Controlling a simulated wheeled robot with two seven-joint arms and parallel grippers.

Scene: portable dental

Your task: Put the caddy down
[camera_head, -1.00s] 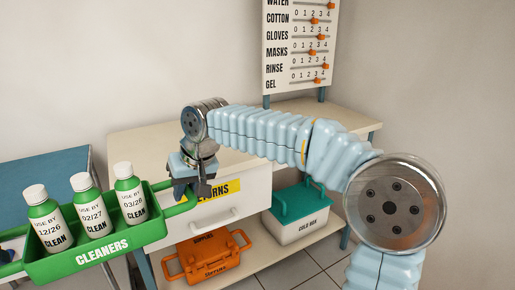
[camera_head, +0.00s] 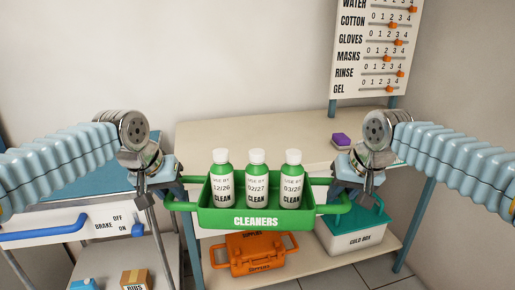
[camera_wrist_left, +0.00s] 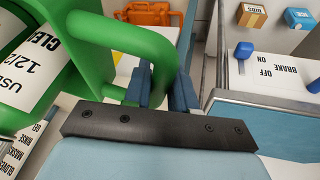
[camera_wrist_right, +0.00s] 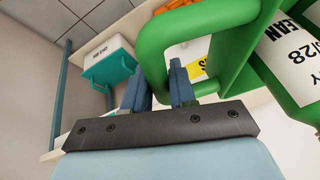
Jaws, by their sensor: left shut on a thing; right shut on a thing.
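The green caddy (camera_head: 212,217), labelled CLEANERS, hangs level in the air in front of the bench, with a loop handle at each end. Three green bottles with white caps stand upright in it: one marked 12/26 (camera_head: 222,188), one 02/27 (camera_head: 257,188) and one 03/28 (camera_head: 292,188). My left gripper (camera_head: 172,192) is shut on the caddy's left handle, which also shows in the left wrist view (camera_wrist_left: 125,38). My right gripper (camera_head: 347,192) is shut on the right handle, seen in the right wrist view (camera_wrist_right: 152,45). The caddy hides part of the bench front.
The bench top (camera_head: 250,133) is largely bare; a purple block (camera_head: 342,140) lies at its right. An orange case (camera_head: 255,252) and a teal-lidded cold box (camera_head: 355,235) sit on the lower shelf. A blue-topped cart (camera_head: 90,185) stands left. A slider board (camera_head: 375,50) rises at the back right.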

